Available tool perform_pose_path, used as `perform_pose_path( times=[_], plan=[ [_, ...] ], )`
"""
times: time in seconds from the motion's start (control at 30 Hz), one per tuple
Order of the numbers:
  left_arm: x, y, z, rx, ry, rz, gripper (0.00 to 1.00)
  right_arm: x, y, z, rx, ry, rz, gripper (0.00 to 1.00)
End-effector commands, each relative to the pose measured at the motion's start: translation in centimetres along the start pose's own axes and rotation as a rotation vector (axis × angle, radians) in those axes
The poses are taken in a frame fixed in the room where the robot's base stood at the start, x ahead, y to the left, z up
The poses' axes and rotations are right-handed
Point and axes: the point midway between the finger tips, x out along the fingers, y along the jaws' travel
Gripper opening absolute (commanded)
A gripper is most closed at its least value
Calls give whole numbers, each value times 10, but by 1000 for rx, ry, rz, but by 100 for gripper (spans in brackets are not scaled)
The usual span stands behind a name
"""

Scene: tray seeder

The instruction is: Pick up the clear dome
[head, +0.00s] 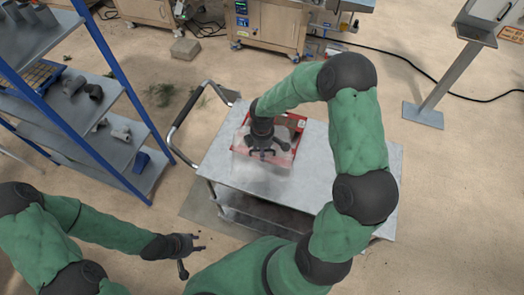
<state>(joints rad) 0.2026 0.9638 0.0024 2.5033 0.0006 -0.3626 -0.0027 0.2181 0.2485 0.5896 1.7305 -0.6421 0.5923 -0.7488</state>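The clear dome (243,160) is a see-through, box-like cover over a red tray (296,121) on the metal cart. My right gripper (264,152) points down at the dome from above, its dark fingers overlapping the dome's middle in the picture. I cannot tell whether the fingers touch the dome or are closed on any part of it. My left gripper (193,253) is open and empty, low at the front, left of the cart and well apart from the dome.
The cart's grey top (350,150) is bare to the right of the tray. A handle (190,108) rises at its left end. A blue-framed shelf (110,150) with grey parts stands at left. A grey post (445,85) stands at right. Wooden cabinets (275,25) are at the back.

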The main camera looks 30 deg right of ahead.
Motion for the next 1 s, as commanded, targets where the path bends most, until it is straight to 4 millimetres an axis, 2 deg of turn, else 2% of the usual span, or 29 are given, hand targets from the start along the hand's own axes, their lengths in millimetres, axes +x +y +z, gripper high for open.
perform_pose_path(
  times=[0.07,0.23,0.27,0.73,0.87,1.0],
  plan=[
    [0,0,0,0,0,0,40,-1,0,0,0,0,1,47],
    [0,0,0,0,0,0,40,-1,0,0,0,0,0,2],
    [0,0,0,0,0,0,40,-1,0,0,0,0,0,0],
    [-1,0,0,0,0,0,40,-6,1,0,-1,0,2,0],
    [-2,1,0,0,0,0,40,-16,1,0,-1,0,4,0],
    [-4,1,0,0,0,0,40,-37,0,-1,-1,1,4,0]
  ],
)
